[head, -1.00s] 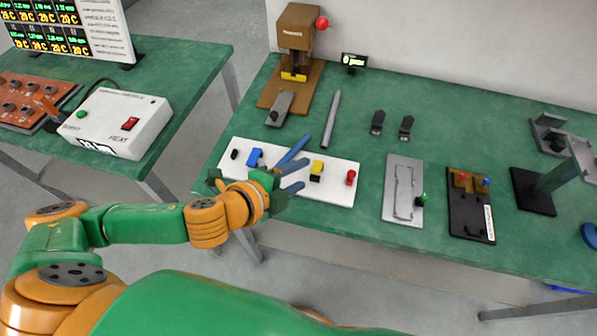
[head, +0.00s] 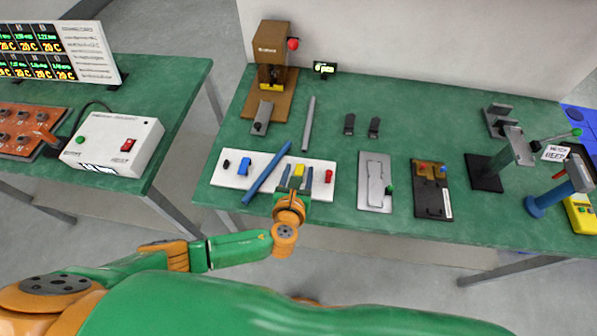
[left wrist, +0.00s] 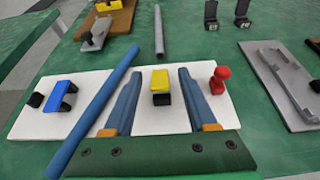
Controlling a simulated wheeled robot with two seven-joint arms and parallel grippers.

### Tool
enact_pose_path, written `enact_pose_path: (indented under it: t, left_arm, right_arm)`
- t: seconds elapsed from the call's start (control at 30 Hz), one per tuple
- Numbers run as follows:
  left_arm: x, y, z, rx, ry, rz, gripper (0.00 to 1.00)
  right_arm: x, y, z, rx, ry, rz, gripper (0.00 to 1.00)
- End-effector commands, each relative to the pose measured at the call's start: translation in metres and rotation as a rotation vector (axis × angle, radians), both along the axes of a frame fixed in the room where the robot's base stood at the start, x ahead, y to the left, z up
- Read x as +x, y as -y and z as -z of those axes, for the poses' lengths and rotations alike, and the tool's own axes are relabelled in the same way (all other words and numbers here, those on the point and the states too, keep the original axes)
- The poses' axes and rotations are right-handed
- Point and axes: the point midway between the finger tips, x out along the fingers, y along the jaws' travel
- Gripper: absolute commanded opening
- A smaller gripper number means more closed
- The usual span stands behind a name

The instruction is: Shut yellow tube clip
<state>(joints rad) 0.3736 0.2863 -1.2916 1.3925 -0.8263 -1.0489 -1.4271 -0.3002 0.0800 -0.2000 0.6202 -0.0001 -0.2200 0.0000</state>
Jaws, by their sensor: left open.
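The yellow tube clip (head: 298,170) stands on the white board (head: 228,180). It has a yellow top on black parts, also seen in the left wrist view (left wrist: 160,80); I cannot tell whether it is open or shut. My left gripper (head: 297,176) is open, its two blue fingers pointing away from me over the board. In the left wrist view the fingers (left wrist: 158,75) lie to either side of the yellow clip with gaps, and nothing is held. A blue tube (head: 268,172) lies slantwise over the board, left of the left finger. My right gripper is not in view.
A blue clip (head: 244,165) and a black piece (head: 226,163) sit left on the board, a red clip (head: 329,176) right. A grey tube (head: 308,124) and small black parts (head: 374,127) lie behind. A grey plate (head: 374,202) lies to the right.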

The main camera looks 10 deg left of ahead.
Motion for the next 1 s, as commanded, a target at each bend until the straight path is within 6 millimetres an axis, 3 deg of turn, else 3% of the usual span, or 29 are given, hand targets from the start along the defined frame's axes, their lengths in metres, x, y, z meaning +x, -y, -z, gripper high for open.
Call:
enact_pose_path:
  t: [0.1, 0.3, 0.33, 0.5, 0.63, 0.77, 1.0]
  left_arm:
    - [0.0, 0.0, -0.001, -0.001, 0.0, 0.0, 0.57]
    - [0.0, 0.0, -0.001, -0.001, 0.0, 0.0, 0.04]
    - [0.0, 0.0, -0.001, -0.001, 0.0, 0.0, 0.0]
    - [-0.001, 0.0, 0.003, -0.001, 0.01, 0.0, 0.0]
    - [-0.003, 0.0, 0.017, -0.002, 0.106, -0.001, 0.0]
    - [-0.004, 0.0, 0.018, 0.0, 0.205, -0.002, 0.0]
    - [-0.005, 0.0, 0.01, -0.003, 0.252, 0.0, 0.0]
  right_arm:
    - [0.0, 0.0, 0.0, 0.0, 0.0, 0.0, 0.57]
    - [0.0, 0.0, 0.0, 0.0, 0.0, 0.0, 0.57]
    - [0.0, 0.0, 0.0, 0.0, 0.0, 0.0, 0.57]
    - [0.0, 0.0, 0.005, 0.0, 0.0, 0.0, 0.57]
    - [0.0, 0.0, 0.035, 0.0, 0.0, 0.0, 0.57]
    - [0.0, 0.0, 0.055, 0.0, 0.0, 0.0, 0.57]
    - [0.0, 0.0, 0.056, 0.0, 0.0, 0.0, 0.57]
